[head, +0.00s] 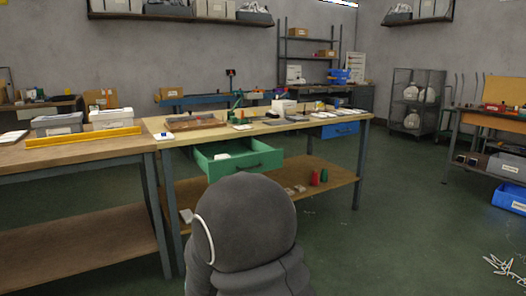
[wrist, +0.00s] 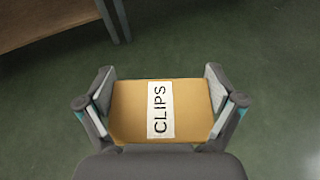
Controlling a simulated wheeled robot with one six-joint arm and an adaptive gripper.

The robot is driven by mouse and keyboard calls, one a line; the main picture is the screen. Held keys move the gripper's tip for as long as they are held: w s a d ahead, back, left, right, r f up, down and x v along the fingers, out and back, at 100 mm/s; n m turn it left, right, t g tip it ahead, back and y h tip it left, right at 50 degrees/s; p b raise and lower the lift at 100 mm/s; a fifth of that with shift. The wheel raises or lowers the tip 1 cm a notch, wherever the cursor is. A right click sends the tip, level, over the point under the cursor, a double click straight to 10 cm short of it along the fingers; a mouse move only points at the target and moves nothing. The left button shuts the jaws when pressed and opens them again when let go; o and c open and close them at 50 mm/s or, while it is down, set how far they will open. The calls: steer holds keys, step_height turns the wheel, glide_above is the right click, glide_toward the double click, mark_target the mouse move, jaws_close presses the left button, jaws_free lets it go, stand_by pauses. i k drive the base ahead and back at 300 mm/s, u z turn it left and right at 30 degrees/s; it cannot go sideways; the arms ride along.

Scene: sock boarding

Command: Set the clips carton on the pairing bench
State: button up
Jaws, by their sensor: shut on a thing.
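The clips carton (wrist: 193,98) is a tan box with a white label reading CLIPS, seen in the wrist view. My gripper (wrist: 160,98) is shut on it, with one finger against each short side. The carton is held above the green floor, and a wooden bench edge shows at the upper left of that view. In the head view my dark arm hides the lower middle, and neither gripper nor carton shows. A wooden workbench (head: 297,128) with a green drawer pulled open stands ahead. No sign names the pairing bench.
The open green drawer (head: 238,160) juts from the workbench front. The benchtop holds a wooden tray (head: 196,123), a white box (head: 284,106) and several small items. Another bench (head: 70,153) adjoins at left, with a yellow bar (head: 84,137) on it.

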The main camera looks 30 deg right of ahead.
mark_target(192, 134)
steer(key=u, duration=0.55)
steer(key=i, duration=0.7)
steer(key=u, duration=0.5)
steer(key=i, duration=0.85)
steer(key=z, duration=0.3)
